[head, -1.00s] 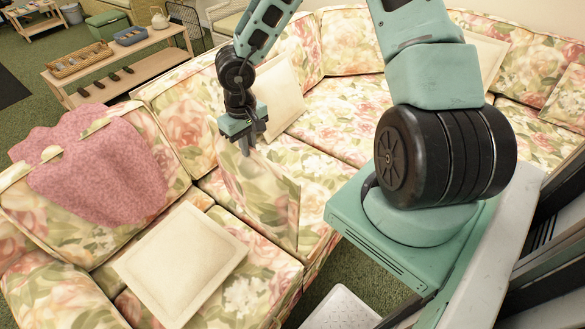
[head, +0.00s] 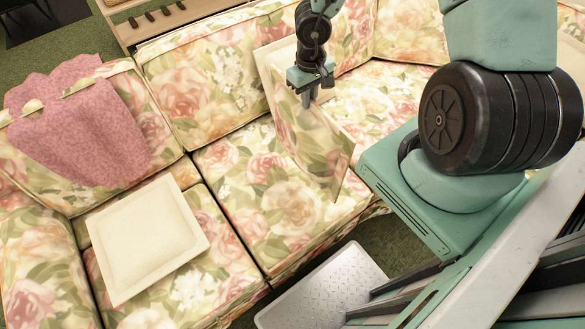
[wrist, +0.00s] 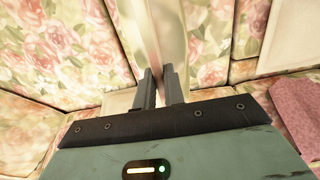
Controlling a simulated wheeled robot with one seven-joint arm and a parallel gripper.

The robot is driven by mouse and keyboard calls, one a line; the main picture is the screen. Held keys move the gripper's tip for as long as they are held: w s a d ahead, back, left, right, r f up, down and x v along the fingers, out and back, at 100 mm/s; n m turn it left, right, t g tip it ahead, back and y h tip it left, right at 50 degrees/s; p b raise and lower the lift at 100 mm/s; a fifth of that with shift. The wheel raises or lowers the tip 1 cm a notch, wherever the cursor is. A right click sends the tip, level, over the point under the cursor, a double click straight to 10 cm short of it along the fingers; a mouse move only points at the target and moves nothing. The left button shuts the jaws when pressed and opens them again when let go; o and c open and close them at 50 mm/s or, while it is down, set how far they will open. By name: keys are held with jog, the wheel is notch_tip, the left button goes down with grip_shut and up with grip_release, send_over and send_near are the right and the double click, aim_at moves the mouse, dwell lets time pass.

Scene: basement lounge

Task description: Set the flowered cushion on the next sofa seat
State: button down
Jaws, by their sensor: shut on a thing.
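The flowered cushion (head: 309,139) hangs upright, edge-on, from my gripper (head: 309,98), which is shut on its upper edge. In the wrist view the cushion's pale edge (wrist: 162,35) runs up from between the two fingertips (wrist: 160,85). The cushion hangs over the flowered sofa seat (head: 265,195), just right of the seat that bears a cream cushion. I cannot tell whether its lower corner touches the seat. The sofa's flowered pattern is much like the cushion's.
A cream cushion (head: 147,237) lies on the left seat. A pink throw (head: 78,125) drapes over the left backrest. Another cream cushion (head: 277,60) leans behind my gripper, partly hidden. A low wooden shelf (head: 140,27) stands behind the sofa.

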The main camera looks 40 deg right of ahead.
aim_at(309, 112)
jog(key=f+b, duration=0.1)
jog(key=f, duration=0.1)
jog(key=f+b, duration=0.1)
jog(key=f, duration=0.2)
jog(key=shift+d+f, duration=0.2)
jog(key=shift+f, duration=0.05)
jog(key=shift+f+b, duration=1.15)
jog(key=shift+f, duration=0.9)
jog(key=shift+f, duration=0.15)
jog(key=c, duration=1.5)
grip_release()
